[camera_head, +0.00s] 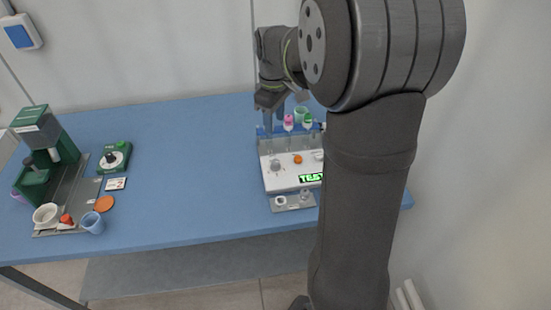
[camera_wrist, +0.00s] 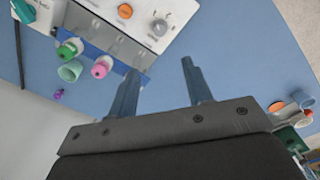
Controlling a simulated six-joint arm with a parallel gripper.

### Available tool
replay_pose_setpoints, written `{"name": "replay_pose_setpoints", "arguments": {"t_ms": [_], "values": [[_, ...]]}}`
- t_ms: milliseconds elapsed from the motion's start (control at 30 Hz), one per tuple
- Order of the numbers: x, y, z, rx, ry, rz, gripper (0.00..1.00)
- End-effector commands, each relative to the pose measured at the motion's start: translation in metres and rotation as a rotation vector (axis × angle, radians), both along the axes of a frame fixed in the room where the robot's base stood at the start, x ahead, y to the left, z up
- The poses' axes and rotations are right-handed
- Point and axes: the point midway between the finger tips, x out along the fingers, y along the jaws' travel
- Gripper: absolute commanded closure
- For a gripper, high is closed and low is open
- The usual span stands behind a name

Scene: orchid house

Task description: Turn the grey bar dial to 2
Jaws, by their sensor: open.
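The grey bar dial (camera_head: 275,165) is on the left part of a white panel device (camera_head: 285,183) in the head view, left of an orange button (camera_head: 298,159). In the wrist view the dial (camera_wrist: 159,28) shows near the top middle, just beyond my fingertips; its setting is too small to read. My gripper (camera_head: 269,128) is above the back left of the device, pointing down, with its fingers apart and nothing between them. In the wrist view my gripper (camera_wrist: 160,66) is open and apart from the dial. My arm covers the device's right side in the head view.
A pink-capped bottle (camera_wrist: 101,67), a green-capped bottle (camera_wrist: 68,50) and a green cup (camera_wrist: 70,71) stand behind the panel. A lit green display (camera_head: 311,178) is at its front right. A green machine (camera_head: 40,135) and a black-knobbed green box (camera_head: 115,158) stand left. The table's middle is clear.

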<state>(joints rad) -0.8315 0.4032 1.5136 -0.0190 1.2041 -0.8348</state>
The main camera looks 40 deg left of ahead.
Motion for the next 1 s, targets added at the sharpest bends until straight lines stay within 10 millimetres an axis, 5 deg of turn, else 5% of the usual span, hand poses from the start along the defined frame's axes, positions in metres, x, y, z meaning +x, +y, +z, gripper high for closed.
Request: {"name": "replay_pose_setpoints", "arguments": {"t_ms": [600,1000], "values": [[0.003,-0.001,-0.128,-0.004,0.004,0.003,0.54],[0.004,0.0,-0.164,-0.001,0.001,0.003,0.54]]}}
